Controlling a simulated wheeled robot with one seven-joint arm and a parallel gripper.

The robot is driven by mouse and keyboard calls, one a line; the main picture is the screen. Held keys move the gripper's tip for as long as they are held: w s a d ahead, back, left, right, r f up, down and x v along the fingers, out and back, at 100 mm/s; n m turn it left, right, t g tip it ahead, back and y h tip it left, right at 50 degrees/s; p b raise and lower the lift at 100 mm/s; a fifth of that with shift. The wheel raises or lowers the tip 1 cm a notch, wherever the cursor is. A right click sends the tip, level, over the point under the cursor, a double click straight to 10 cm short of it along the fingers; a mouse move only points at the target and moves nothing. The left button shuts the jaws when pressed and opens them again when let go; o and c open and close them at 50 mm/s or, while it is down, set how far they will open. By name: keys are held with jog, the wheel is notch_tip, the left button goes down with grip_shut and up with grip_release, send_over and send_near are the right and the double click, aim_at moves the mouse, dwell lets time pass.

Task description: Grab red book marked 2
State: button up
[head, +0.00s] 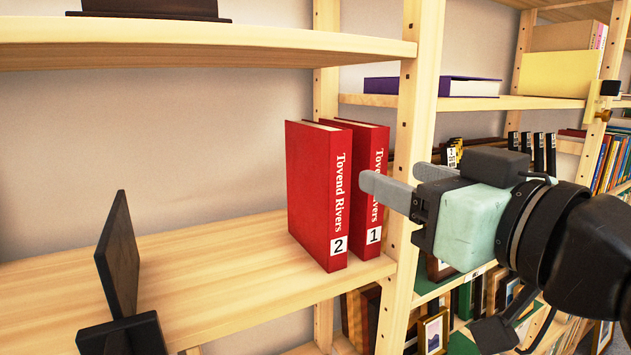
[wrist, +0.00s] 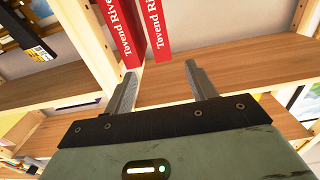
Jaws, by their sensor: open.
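The red book marked 2 (head: 318,195) stands upright on the shelf, its spine reading "Tovend Rivers". A matching red book marked 1 (head: 368,175) stands close on its right. My gripper (head: 388,182) is open and empty, in front of the shelf at the right of the books, level with mid-spine. One finger overlaps book 1 in the picture; contact cannot be told. In the wrist view my open gripper (wrist: 160,84) points toward both spines. Their numbers are out of view there; by the nearby post, the right one (wrist: 156,22) appears to be book 2.
A wooden post (head: 408,160) rises just right of the books. An upper shelf (head: 200,42) runs above them. The shelf board (head: 220,275) left of book 2 is clear up to a black stand (head: 120,265). More books and frames fill the shelving at right.

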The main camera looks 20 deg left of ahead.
aim_at(341, 156)
jog(key=p+x, duration=0.5)
jog(key=x, duration=0.6)
jog(key=shift+w+a, duration=0.15)
jog(key=shift+a, duration=0.15)
jog(key=p+x, duration=0.4)
jog(key=shift+r, duration=0.1)
jog(key=shift+w+a, duration=0.45)
jog(key=shift+f, duration=0.2)
grip_shut()
jog(key=shift+r, duration=0.15)
